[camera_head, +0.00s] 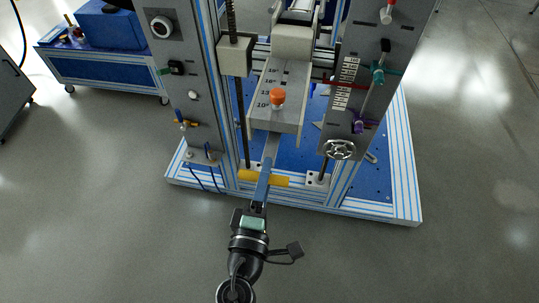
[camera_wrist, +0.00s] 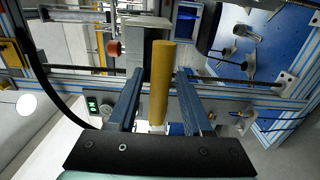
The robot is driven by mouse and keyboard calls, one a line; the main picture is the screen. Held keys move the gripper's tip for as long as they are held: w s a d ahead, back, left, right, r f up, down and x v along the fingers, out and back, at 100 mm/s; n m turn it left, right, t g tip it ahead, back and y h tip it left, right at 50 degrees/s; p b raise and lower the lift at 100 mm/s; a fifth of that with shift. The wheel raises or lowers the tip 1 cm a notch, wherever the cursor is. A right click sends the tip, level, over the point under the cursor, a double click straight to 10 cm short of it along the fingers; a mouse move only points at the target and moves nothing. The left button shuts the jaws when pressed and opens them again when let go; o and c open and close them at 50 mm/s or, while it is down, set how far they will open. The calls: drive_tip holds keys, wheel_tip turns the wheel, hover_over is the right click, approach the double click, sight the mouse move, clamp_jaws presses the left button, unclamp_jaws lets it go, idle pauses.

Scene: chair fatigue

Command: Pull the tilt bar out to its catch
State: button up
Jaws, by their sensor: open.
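The tilt bar appears to be the yellow bar (camera_head: 279,181), lying crosswise low at the front of the test frame. My gripper (camera_head: 264,172) reaches it from the front, and its blue-grey fingers cover the bar's middle in the head view. In the wrist view the yellow bar (camera_wrist: 159,60) stands upright in the picture between the two fingers of my open gripper (camera_wrist: 159,75). A gap shows on both sides of the bar, so neither finger seems to touch it. Its catch cannot be made out.
A grey plate (camera_head: 262,106) with number marks and an orange knob (camera_head: 277,96) sits above the bar. Grey panels with knobs and levers flank it. A silver handwheel (camera_head: 340,149) is at right. A blue-topped cart (camera_head: 105,62) stands back left. The front floor is clear.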

sight(270, 151)
drive_tip(key=shift+x, duration=1.95)
drive_tip(key=shift+c, duration=0.2)
clamp_jaws()
drive_tip(key=shift+s, duration=0.15)
